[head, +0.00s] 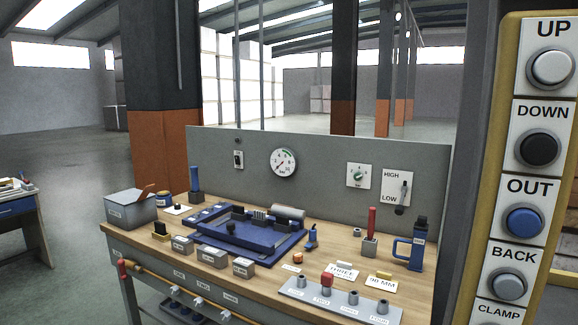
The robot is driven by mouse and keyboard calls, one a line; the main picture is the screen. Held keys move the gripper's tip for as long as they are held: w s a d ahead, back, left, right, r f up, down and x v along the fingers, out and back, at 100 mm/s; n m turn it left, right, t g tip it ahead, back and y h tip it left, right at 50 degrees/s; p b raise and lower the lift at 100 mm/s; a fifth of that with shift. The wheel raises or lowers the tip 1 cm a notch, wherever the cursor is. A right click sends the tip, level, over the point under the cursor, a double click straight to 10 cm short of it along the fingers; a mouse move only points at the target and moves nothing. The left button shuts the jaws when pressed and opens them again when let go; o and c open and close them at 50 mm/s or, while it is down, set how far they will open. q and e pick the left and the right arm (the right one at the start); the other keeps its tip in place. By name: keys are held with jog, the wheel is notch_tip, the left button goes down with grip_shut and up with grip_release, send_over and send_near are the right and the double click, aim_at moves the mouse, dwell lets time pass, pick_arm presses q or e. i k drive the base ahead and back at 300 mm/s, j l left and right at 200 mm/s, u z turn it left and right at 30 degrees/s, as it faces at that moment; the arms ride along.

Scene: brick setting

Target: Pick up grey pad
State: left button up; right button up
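A wooden workbench (330,242) stands ahead of me with many small items on it. I cannot tell for sure which item is the grey pad. Grey pieces on the bench include several small labelled blocks along the front edge, such as a left one (182,245), a middle one (212,257) and a right one (243,268). A flat grey plate with several pegs (335,305) lies at the front right, with a red piece (327,279) on one peg. Neither of my grippers is in view.
A blue fixture (250,238) with a grey roller fills the bench's middle. A grey box (130,208) stands at the left end, a blue-handled tool (412,250) at the right. A grey gauge panel (325,172) rises behind. A large button panel (530,150) blocks the right side.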

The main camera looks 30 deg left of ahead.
aim_at(259, 214)
jog(key=u, duration=1.85)
jog(key=i+j+u, duration=0.3)
jog(key=i, duration=0.3)
jog(key=i+u, duration=0.25)
jog(key=i, duration=0.35)
jog(key=i+j+z, duration=0.15)
jog(key=i, duration=0.35)
jog(key=i+z, duration=0.15)
jog(key=i, duration=0.4)
jog(key=i+j+z, duration=0.15)
jog(key=i, duration=0.35)
jog(key=j, duration=0.1)
